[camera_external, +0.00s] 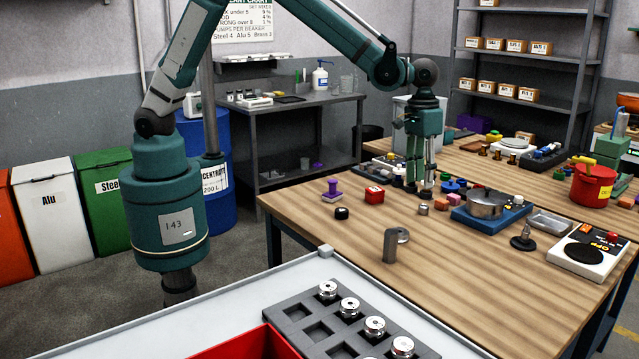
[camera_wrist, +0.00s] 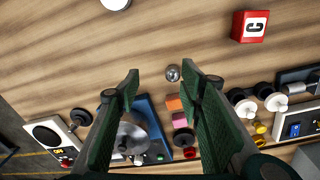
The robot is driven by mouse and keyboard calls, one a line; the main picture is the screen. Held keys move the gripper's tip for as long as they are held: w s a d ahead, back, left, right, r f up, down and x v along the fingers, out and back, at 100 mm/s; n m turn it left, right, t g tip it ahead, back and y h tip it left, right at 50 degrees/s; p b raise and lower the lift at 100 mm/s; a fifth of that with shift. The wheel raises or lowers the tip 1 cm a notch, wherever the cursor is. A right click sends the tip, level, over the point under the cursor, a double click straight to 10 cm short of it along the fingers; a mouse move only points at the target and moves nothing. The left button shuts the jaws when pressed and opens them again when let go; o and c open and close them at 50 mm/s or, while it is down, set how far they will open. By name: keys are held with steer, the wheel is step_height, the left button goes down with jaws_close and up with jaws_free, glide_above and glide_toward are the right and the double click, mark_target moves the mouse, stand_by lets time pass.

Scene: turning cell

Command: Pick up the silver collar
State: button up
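A small round silver piece, which looks like the silver collar (camera_wrist: 172,73), lies on the wooden table. It shows small in the external view (camera_external: 423,209), just in front of the fingers. My gripper (camera_external: 419,190) points down, low over the table. In the wrist view my gripper (camera_wrist: 160,76) is open, with a wide gap and nothing held. The silver piece shows in that gap, nearer the right fingertip. I cannot tell the fingers' exact height above it.
Orange (camera_wrist: 175,102) and pink (camera_wrist: 180,120) blocks lie close beside the silver piece. A blue stand with a metal bowl (camera_external: 487,204) is to the right, a red block (camera_external: 374,194) to the left. A tray (camera_external: 347,325) with several silver parts stands in front.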

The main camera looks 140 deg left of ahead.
steer(key=n, duration=0.1)
glide_above(424, 206)
step_height(424, 206, down, 3)
steer(key=shift+s+a+f+p, duration=0.1)
steer(key=shift+a+p, duration=0.05)
steer(key=shift+p, duration=0.15)
steer(key=shift+f, duration=1.25)
steer(key=shift+d+f, duration=0.15)
steer(key=shift+f, duration=1.15)
steer(key=shift+d+f, duration=0.1)
steer(key=shift+f, duration=1.15)
steer(key=c, duration=1)
